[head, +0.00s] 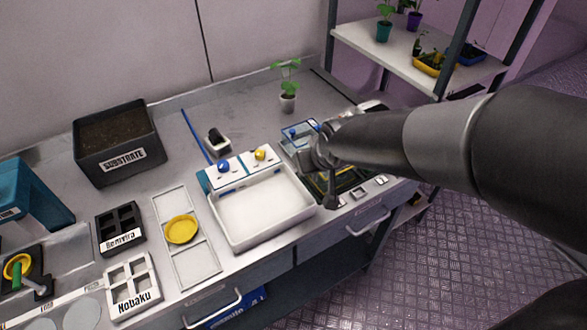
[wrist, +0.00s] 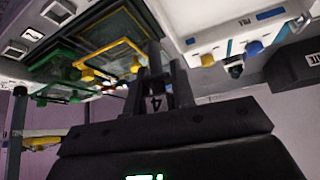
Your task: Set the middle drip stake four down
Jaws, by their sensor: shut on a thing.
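My gripper (head: 325,165) is over the right part of the bench, right of the white tray, partly hidden by my own arm in the head view. In the wrist view my gripper (wrist: 157,88) is shut on a small black piece marked 4, drip stake four (wrist: 156,103). The stake's upper part shows between the two fingers. Dark panels with yellow and green outlines (wrist: 110,45) lie beyond the fingers. In the head view the yellow-edged dark panel (head: 352,180) is partly covered by my gripper. I cannot tell whether the stake touches anything.
The white tray (head: 262,222) has a blue knob (head: 224,166) and a yellow knob (head: 260,154) behind it. A potted seedling (head: 288,102) stands at the back. The substrate box (head: 85,160), Nobaku rack (head: 112,292) and yellow dish (head: 181,229) are left. A shelf (head: 390,50) stands behind.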

